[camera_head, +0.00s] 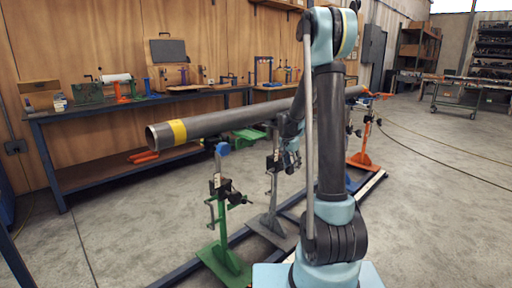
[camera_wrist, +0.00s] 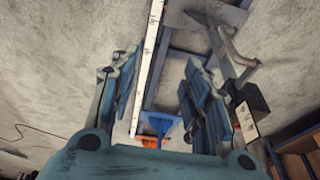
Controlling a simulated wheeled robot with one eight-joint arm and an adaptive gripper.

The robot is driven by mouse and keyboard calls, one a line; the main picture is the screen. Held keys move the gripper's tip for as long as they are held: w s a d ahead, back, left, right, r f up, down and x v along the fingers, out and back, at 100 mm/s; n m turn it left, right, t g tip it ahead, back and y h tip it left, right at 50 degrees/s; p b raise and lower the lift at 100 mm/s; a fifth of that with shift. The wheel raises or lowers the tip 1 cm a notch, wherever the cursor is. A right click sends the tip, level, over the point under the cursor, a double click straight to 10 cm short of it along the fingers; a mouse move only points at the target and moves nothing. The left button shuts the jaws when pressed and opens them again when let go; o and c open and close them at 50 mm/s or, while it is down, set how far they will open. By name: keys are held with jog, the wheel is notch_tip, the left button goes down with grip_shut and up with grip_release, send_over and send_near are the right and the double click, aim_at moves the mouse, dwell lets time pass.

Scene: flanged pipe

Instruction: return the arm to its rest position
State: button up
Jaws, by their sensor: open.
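My arm stands in front of the long grey pipe (camera_head: 228,121) in the head view, hiding part of it. The arm bends over at the top and its end hangs down near the pipe's middle. My gripper (camera_head: 291,158) is small and partly hidden there; I cannot tell its exact gap to the pipe. In the wrist view my gripper (camera_wrist: 165,88) shows two blue-grey fingers spread apart, with nothing held between them. The pipe has a yellow band (camera_head: 178,132) near its open left end.
A green stand (camera_head: 224,255), a grey stand (camera_head: 272,224) and an orange stand (camera_head: 364,158) are along the pipe on a blue floor frame (camera_head: 240,240). A workbench (camera_head: 62,112) with tools lines the wooden wall. A cart (camera_head: 462,98) stands far right. Floor at right is open, with cables.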

jog(key=s+d+r+n+y, duration=0.15)
jog(key=s+r, duration=0.35)
jog(key=s, duration=0.6)
jog(key=s+r+n+h, duration=0.1)
jog(key=s+r+n, duration=0.25)
jog(key=s, duration=0.75)
jog(key=s+f+n+y, duration=0.1)
jog(key=s+f+n, duration=0.1)
jog(key=s, duration=0.8)
jog(key=s+f+n, duration=0.2)
jog(key=s+f, duration=0.1)
jog(key=s, duration=0.7)
jog(key=shift+f+y, duration=0.25)
jog(key=shift+y, duration=0.1)
jog(key=shift+a, duration=0.1)
